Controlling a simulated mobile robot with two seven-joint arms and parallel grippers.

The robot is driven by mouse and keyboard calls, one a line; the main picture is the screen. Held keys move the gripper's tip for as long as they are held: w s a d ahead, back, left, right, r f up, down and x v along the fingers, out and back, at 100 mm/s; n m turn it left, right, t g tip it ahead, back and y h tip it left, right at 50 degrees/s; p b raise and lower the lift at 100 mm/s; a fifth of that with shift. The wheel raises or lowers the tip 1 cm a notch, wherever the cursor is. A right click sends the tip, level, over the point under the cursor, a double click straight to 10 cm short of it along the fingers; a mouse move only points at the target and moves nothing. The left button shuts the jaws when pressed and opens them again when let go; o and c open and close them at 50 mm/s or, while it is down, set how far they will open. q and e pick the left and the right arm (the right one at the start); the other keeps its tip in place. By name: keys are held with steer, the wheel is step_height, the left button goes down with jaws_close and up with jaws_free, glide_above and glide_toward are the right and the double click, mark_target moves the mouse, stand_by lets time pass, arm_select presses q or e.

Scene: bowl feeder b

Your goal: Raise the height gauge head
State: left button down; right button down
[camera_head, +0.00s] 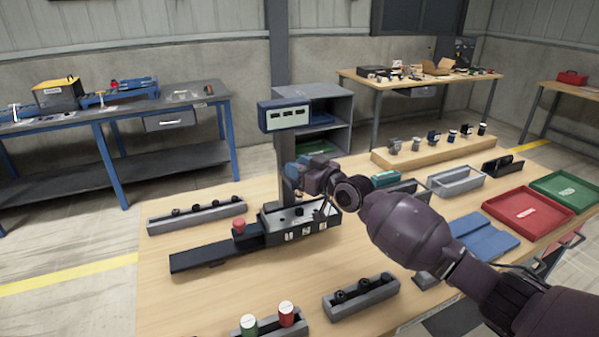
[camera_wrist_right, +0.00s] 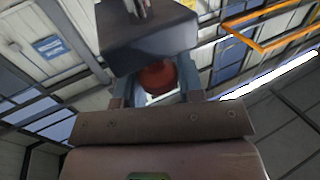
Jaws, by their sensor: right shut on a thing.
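The height gauge stands on the table with a blue display box (camera_head: 283,116) on top of its column and a black base (camera_head: 300,222) with a long bar to the left. A red button (camera_head: 238,226) sits on the base. My right gripper (camera_head: 300,177) is at the column, above the base, and its wrist hides much of the gauge head. In the right wrist view the fingers (camera_wrist_right: 157,82) are shut around a reddish round knob (camera_wrist_right: 156,74) beneath the dark, blocky gauge head (camera_wrist_right: 148,38). My left gripper is not in view.
Grey trays of dark parts lie at the back left (camera_head: 197,215) and front (camera_head: 362,297). A blue mat (camera_head: 482,239), red tray (camera_head: 528,213) and green tray (camera_head: 569,188) lie right. The table's left front is clear.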

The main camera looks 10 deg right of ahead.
steer(key=c, duration=1)
jaws_free()
steer(key=shift+r, duration=0.45)
steer(key=shift+o, duration=1)
steer(key=shift+f, duration=0.15)
steer(key=v, duration=1)
steer(key=shift+s+d, duration=0.25)
steer(key=shift+s, duration=0.05)
steer(key=shift+d+f, duration=0.1)
steer(key=shift+f, duration=0.05)
